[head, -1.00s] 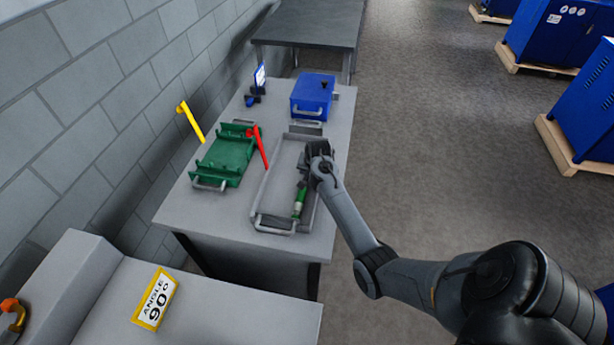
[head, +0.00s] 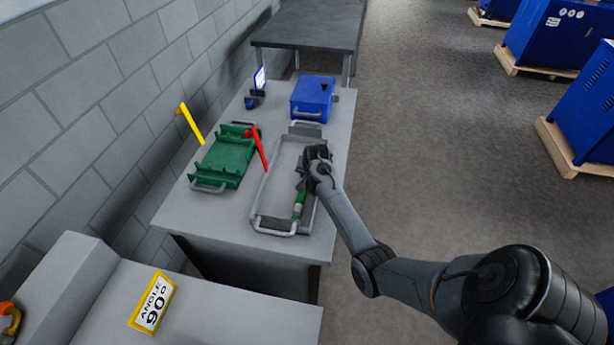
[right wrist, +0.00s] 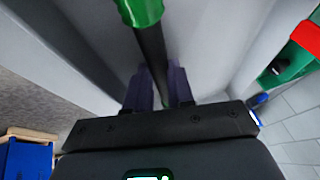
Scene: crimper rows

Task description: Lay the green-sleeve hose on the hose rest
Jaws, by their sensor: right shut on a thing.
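The green-sleeve hose (head: 299,199) is in or just above the right side of the long grey tray (head: 257,200). My right gripper (head: 303,182) is low over this tray. In the right wrist view the hose is a black tube (right wrist: 152,52) with a green sleeve (right wrist: 141,10) at the top, and it passes between the two fingers of my right gripper (right wrist: 158,88), which are shut on it. The far end of the hose is hidden by the gripper. A green rack with raised notched posts (head: 224,160) stands left of the tray; I cannot tell whether it is the hose rest. My left gripper is out of view.
A red lever (head: 260,150) stands between rack and tray, a yellow one (head: 190,123) at the rack's wall side. A blue box (head: 312,97) sits at the table's far end. A yellow-framed angle sign (head: 152,302) lies on the near grey surface.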

